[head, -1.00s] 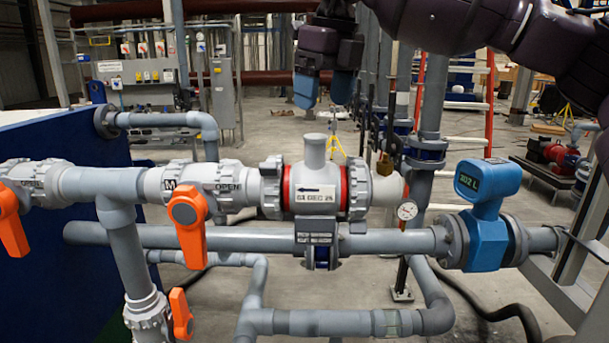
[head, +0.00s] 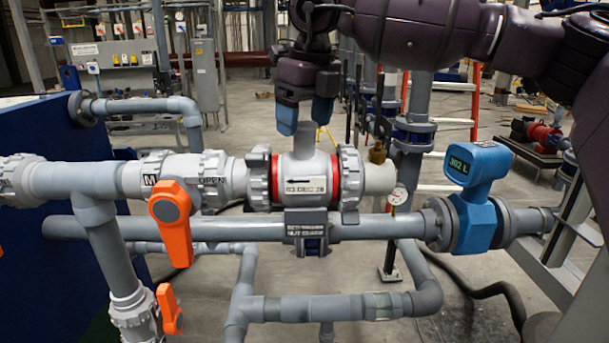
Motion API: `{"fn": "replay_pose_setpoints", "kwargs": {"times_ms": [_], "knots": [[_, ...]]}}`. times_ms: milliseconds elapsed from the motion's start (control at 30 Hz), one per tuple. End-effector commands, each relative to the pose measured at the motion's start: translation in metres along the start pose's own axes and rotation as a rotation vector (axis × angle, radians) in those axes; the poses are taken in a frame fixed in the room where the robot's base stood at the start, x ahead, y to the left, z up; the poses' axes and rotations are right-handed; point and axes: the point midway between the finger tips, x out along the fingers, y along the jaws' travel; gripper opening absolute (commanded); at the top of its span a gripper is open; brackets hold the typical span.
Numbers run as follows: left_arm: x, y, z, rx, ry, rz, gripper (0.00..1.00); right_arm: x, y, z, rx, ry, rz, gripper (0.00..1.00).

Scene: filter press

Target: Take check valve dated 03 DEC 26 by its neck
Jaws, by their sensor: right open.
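The check valve (head: 303,172) is a grey body with two red rings and ribbed union nuts, set in the grey upper pipe line. Its label (head: 305,187) has an arrow and a date that looks like 03 DEC 26, the last digits blurred. Its short neck (head: 305,142) points up. My right gripper (head: 305,117) hangs over the neck, open, with its blue fingertips to the left and right of the neck's top. Whether the fingers touch the neck cannot be told. My left gripper is not in view.
An orange valve handle (head: 172,222) stands left of the check valve. A brass padlock (head: 377,152) and a round gauge (head: 398,196) are close on its right. A blue flow meter (head: 475,205) is farther right. A lower grey pipe (head: 370,228) runs below.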

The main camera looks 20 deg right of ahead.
Motion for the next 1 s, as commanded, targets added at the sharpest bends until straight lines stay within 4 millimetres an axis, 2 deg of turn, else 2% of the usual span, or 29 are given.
{"fn": "replay_pose_setpoints", "kwargs": {"times_ms": [233, 567, 900, 1000], "knots": [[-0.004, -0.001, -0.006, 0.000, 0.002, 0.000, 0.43, 0.030, -0.001, -0.002, 0.001, 0.002, 0.000, 0.75], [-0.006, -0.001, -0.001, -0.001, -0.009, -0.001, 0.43, 0.036, 0.000, -0.002, 0.001, 0.000, 0.001, 0.73], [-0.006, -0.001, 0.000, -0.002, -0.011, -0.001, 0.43, 0.035, 0.000, -0.002, 0.001, 0.000, 0.001, 0.21], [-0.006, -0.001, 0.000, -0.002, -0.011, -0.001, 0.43, 0.034, 0.000, -0.002, 0.001, -0.003, 0.001, 0.18]]}}
